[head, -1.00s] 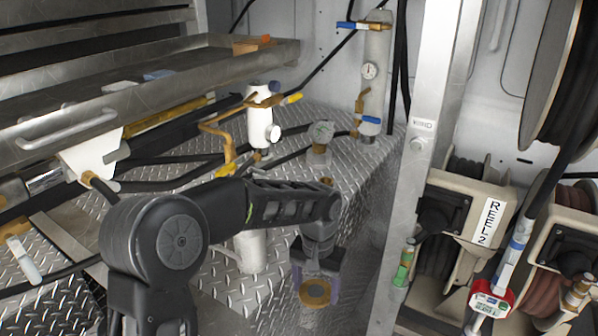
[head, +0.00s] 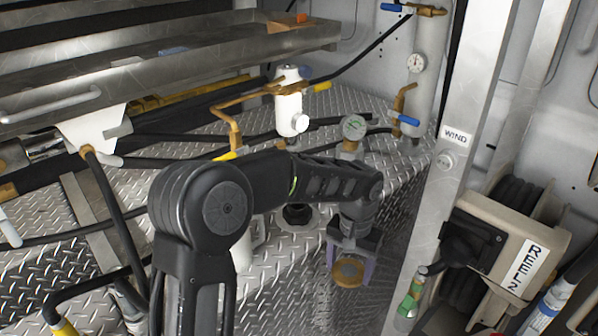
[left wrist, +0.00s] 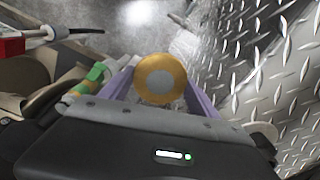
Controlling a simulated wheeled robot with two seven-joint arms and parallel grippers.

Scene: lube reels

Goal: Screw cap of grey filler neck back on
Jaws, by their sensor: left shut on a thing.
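My left gripper (head: 349,268) is shut on a round cap (head: 347,273), brass-coloured with a duller centre. The cap sits between the purple fingers, also seen in the left wrist view (left wrist: 160,78). A round grey flange with a dark opening (head: 297,213), apparently the filler neck, is set in the diamond plate to the left of the gripper, partly behind my left forearm. The cap is apart from it, over the plate's front side. My right gripper is not in view.
A pressure gauge (head: 353,128) stands on the plate behind my wrist. A white cylinder with brass pipe (head: 289,105) is further back. A metal tray (head: 160,75) is at upper left.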

